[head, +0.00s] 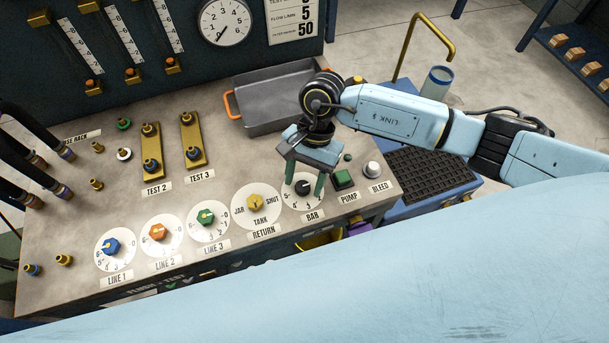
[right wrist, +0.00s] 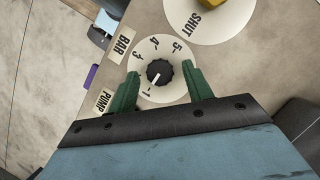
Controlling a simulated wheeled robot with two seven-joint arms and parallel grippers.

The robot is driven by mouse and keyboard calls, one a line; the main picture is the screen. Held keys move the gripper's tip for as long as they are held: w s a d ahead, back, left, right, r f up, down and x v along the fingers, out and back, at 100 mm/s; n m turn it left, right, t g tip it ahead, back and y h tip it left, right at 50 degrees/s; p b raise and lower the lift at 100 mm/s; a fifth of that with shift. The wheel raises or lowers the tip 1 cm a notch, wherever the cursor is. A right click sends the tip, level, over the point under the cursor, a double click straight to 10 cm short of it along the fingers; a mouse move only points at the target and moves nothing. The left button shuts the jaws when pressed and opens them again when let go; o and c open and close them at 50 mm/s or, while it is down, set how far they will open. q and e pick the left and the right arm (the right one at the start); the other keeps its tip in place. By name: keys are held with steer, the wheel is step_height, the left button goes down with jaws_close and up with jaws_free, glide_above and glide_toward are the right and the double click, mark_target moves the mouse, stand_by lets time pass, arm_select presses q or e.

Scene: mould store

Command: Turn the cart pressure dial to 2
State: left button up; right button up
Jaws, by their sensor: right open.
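The pressure dial is the black BAR knob (head: 303,187) on a round white scale plate at the front right of the bench top. In the right wrist view the knob (right wrist: 159,72) has a white pointer aimed close to the 1 mark. The 3, 4 and 5 marks show there; the 2 mark seems hidden by a finger. My right gripper (head: 305,186) is open, its green fingers pointing down on either side of the knob. In the right wrist view the fingers (right wrist: 160,88) stand apart from the knob, with gaps on both sides. My left gripper is out of view.
The yellow RETURN knob (head: 255,202) is just left of the dial. The green PUMP button (head: 343,179) and silver BLEED knob (head: 372,170) are close on its right. A grey tray (head: 270,112) with orange handles lies behind. LINE knobs are further left.

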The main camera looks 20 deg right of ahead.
steer(key=shift+c, duration=1)
steer(key=c, duration=0.8)
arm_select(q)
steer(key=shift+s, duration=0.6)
arm_select(e)
steer(key=shift+o, duration=0.2)
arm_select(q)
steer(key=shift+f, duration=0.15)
arm_select(e)
steer(key=m, duration=0.2)
steer(key=m+t+b, duration=0.1)
steer(key=shift+s+d+m+y, duration=0.15)
steer(key=shift+m+y, duration=0.25)
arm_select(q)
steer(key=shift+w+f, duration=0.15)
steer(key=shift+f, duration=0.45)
arm_select(e)
steer(key=m+t, duration=0.1)
steer(key=m, duration=0.3)
steer(key=shift+s+m+t+y, duration=0.15)
steer(key=shift+m+t+y, duration=0.25)
